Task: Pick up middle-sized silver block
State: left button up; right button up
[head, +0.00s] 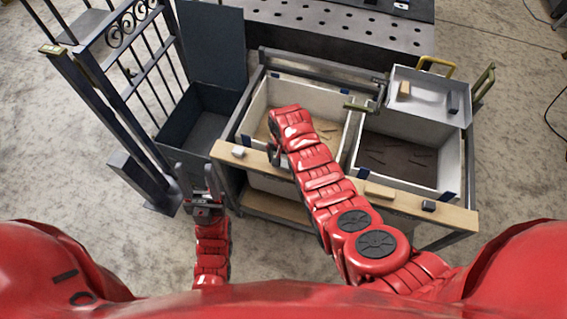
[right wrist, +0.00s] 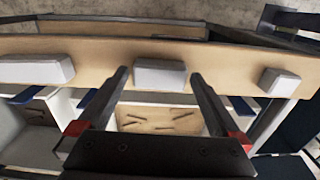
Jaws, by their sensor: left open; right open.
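The middle-sized silver block (right wrist: 160,73) lies on the wooden ledge (right wrist: 100,58) in the right wrist view, between a larger block (right wrist: 37,69) and a smaller one (right wrist: 280,82). My right gripper (right wrist: 160,80) is open, its two fingertips on either side of the middle block; I cannot tell whether they touch it. In the head view the right gripper (head: 276,154) is at the ledge, and my arm seems to hide the middle block. My left gripper (head: 198,178) is open and empty, left of the bench and near the gate.
A barred gate (head: 130,60) and a dark open box (head: 205,130) stand at left.

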jog(key=shift+f, duration=0.2)
jog(key=shift+c, duration=0.2)
jog(key=c, duration=1.3)
jog(key=shift+r, duration=0.15)
